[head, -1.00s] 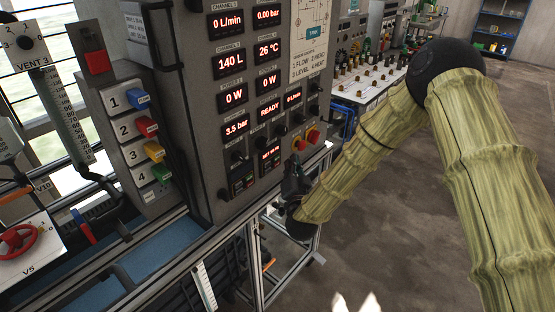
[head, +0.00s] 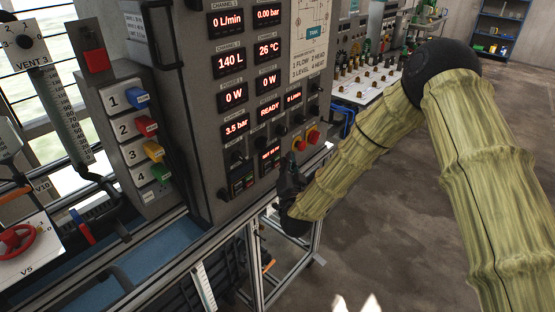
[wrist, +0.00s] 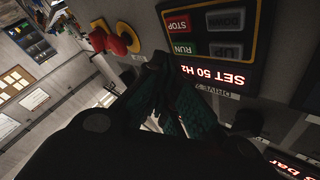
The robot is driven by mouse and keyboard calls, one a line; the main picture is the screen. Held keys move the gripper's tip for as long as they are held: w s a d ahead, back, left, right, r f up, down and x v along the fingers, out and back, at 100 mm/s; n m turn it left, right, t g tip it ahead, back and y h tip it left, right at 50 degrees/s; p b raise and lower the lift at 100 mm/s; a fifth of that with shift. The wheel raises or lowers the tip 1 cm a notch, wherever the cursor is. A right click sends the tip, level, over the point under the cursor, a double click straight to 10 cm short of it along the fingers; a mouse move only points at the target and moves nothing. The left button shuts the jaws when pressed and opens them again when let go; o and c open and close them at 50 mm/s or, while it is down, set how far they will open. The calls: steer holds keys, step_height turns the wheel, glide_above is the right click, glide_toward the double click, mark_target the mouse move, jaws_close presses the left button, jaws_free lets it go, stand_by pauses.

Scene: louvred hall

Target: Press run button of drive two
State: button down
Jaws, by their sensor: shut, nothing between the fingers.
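Drive two's key panel shows in the wrist view, turned nearly upside down. Its green run button (wrist: 183,48) is beside the red stop button (wrist: 177,26); the dark up and down keys are to the right. Its red display (wrist: 218,78) reads SET 50 Hz, with the DRIVE 2 label below it in the picture. In the head view drive two's display (head: 269,155) is low on the grey cabinet, its keys partly hidden by my gripper. My gripper (wrist: 160,66) is shut and empty, its tips just left of and below the run button. I cannot tell whether they touch the panel. My gripper (head: 288,170) also shows in the head view.
Red and yellow knobs (head: 307,140) stick out close to my gripper. Drive one's panel (head: 240,178) is to its left. Coloured numbered switches (head: 148,126) are on the cabinet's left side. Open floor (head: 420,200) lies to the right.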

steer(key=shift+w+a, duration=0.15)
steer(key=shift+a, duration=0.05)
stand_by(0.7)
steer(key=shift+w+a+b, duration=0.1)
steer(key=shift+a+b, duration=0.1)
steer(key=shift+b, duration=0.15)
steer(key=shift+w+a, duration=0.2)
steer(key=shift+a, duration=0.05)
stand_by(1.0)
steer(key=shift+s+d+b, duration=0.35)
steer(key=shift+s+d, duration=0.1)
steer(key=shift+d, duration=0.2)
steer(key=shift+s+d, duration=0.75)
steer(key=shift+d, duration=0.25)
steer(key=shift+s+d, duration=0.7)
steer(key=shift+d, duration=0.3)
